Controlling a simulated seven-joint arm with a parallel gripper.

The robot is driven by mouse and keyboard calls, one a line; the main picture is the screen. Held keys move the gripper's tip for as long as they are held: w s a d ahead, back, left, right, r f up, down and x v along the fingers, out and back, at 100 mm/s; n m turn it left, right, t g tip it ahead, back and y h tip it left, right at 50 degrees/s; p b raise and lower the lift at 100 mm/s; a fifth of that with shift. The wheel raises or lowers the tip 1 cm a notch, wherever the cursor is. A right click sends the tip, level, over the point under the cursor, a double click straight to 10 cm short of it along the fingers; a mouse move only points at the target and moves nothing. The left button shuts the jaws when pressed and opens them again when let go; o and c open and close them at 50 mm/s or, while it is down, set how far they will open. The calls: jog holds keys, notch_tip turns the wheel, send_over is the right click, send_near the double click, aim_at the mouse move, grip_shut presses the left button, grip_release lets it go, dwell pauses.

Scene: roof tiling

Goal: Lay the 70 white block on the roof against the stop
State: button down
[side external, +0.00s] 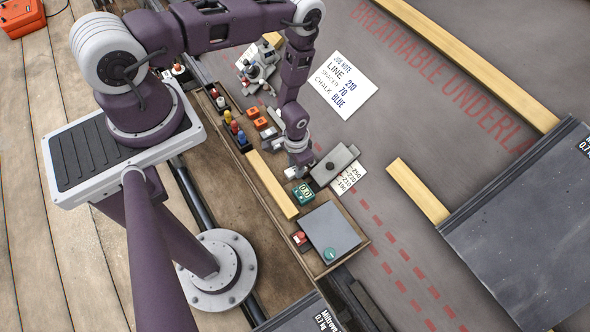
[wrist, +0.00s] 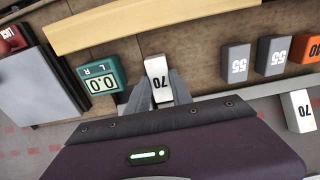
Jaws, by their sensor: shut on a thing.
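A white block marked 70 (wrist: 157,72) is between the fingers of my gripper (wrist: 157,94) in the wrist view. The gripper is shut on it, over the brown wooden tray. Whether the block touches the tray floor is unclear. In the side view my gripper (side external: 299,169) is at the tray's right edge, close to the teal display. A second white 70 block (wrist: 298,110) is at the right in the wrist view, beside the tray edge. A grey bar with a knob (side external: 335,165), possibly the stop, lies on the roof just right of my gripper.
The teal display (wrist: 101,80) reads 0.0. Grey 55 blocks (wrist: 235,62) and orange blocks (wrist: 305,49) stand in the tray. A yellow wooden strip (side external: 272,184) lies along it. A number card (side external: 350,178) and a job note (side external: 340,86) lie on the grey roof underlay.

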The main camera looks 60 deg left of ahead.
jog(key=shift+r, duration=2.5)
jog(key=shift+r, duration=0.1)
notch_tip(320, 180, up, 5)
jog(key=t, duration=0.7)
send_near(316, 141)
jog(key=x, duration=0.4)
jog(key=shift+w+d, duration=0.1)
jog(key=shift+x, duration=0.9)
jog(key=c, duration=1.1)
grip_release()
